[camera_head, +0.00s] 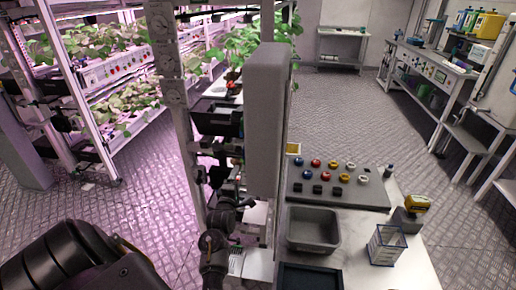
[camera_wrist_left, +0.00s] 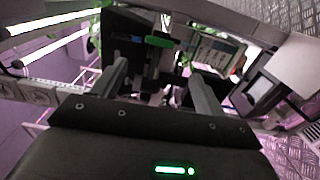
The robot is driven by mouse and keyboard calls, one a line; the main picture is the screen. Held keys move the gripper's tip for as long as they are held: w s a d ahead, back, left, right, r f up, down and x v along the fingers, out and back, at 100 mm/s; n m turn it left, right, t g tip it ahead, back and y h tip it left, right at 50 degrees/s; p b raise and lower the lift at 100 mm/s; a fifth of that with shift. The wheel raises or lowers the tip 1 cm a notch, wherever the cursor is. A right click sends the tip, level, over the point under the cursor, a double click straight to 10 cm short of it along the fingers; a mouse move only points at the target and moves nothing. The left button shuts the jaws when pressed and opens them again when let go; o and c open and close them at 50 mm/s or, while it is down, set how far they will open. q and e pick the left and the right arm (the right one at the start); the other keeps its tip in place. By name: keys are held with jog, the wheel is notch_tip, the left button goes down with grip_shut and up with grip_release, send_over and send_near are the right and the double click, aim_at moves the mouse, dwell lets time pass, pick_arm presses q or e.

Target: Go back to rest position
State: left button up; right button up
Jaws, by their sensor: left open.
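My left gripper (camera_head: 226,190) is near the middle of the head view, in front of the grey upright column and beside the berry rack. It is dark and partly lost against the dark parts behind it. In the left wrist view the two fingers of the left gripper (camera_wrist_left: 158,74) stand apart with nothing held between them. A dark box-like part (camera_wrist_left: 135,38) and a green piece (camera_wrist_left: 160,41) lie beyond the fingertips; I cannot tell their exact distance. My right gripper is not in view.
A grey column (camera_head: 266,130) rises close to the gripper. Plant racks (camera_head: 100,75) stand at the left. A bench (camera_head: 352,265) at lower right holds a knob panel (camera_head: 340,198), a grey tray (camera_head: 313,229) and a clear container (camera_head: 386,245). The floor (camera_head: 345,115) behind is clear.

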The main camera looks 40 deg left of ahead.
pick_arm(q)
jog(key=d+f+m+g+h, duration=0.1)
jog(key=d+f+m+h, duration=0.1)
jog(key=d+f+m, duration=0.45)
jog(key=d+f+m+g+h, duration=0.1)
jog(key=d+f+h, duration=0.2)
jog(key=f, duration=0.7)
jog(key=s+d+f+m+g+h, duration=0.1)
jog(key=s+d+f+m+g, duration=0.15)
jog(key=s+d+f, duration=0.4)
jog(key=s+d+f+m+g+h, duration=0.1)
jog(key=s+d+f+m+h, duration=0.2)
jog(key=f, duration=0.6)
jog(key=s+d+f+m+g, duration=0.2)
jog(key=s+f+m, duration=0.1)
jog(key=s+f, duration=0.4)
jog(key=s+d+f+m+g, duration=0.3)
jog(key=s+f+m, duration=0.15)
jog(key=s, duration=0.45)
jog(key=s+f+m+g, duration=0.2)
jog(key=s+f+m, duration=0.1)
jog(key=s, duration=0.8)
jog(key=s+f+m+g, duration=0.2)
jog(key=s+f+m, duration=0.1)
jog(key=s, duration=0.9)
jog(key=shift+s+a+f, duration=0.3)
jog(key=shift+a+f, duration=0.05)
jog(key=shift+f, duration=0.05)
jog(key=shift+w, duration=0.1)
